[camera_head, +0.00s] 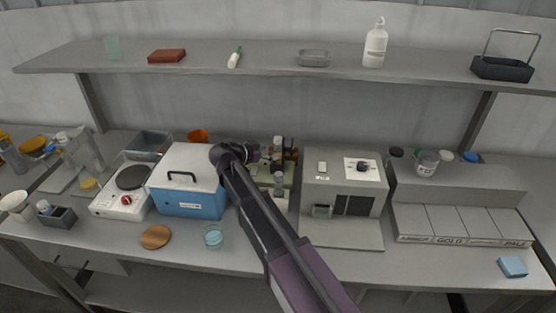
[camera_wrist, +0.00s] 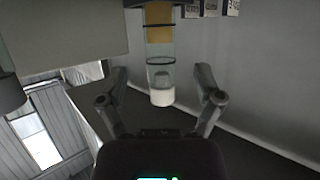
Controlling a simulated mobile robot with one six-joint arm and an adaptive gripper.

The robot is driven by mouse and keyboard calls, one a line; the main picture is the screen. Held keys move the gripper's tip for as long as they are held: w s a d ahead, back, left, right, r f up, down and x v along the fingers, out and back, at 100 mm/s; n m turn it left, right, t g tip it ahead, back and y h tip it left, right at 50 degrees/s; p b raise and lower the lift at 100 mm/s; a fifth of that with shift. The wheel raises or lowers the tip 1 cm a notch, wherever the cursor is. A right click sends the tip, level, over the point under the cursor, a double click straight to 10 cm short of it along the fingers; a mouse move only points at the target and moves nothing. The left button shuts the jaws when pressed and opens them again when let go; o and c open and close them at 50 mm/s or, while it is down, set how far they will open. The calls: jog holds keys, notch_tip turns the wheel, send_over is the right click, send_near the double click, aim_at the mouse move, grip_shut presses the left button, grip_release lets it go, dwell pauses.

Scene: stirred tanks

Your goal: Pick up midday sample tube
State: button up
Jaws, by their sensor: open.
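A clear tube (camera_wrist: 160,75) with a yellow upper part, dark rings and a white lower end shows in the wrist view. No readable label tells me whether it is the midday sample tube. My gripper (camera_wrist: 161,84) is open, with one finger on each side of the tube in the picture and visible gaps to both. I cannot tell whether the tube lies fully between the fingers in depth. In the head view, the arm's wrist hides the fingers. It is beside a greenish stand (camera_head: 289,180) with small upright items, partly hidden.
A blue box with a white lid (camera_head: 187,199) stands left of my arm, and a grey instrument (camera_head: 343,170) right. A glass dish (camera_head: 213,236) and round brown disc (camera_head: 155,237) lie in front. A shelf (camera_head: 270,57) runs above. Small labels (camera_wrist: 210,8) show beyond the tube.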

aim_at(278, 151)
jog(key=shift+b+x, duration=0.65)
jog(key=shift+x, duration=1.55)
jog(key=shift+r, duration=0.1)
jog(key=shift+c, duration=0.2)
grip_shut()
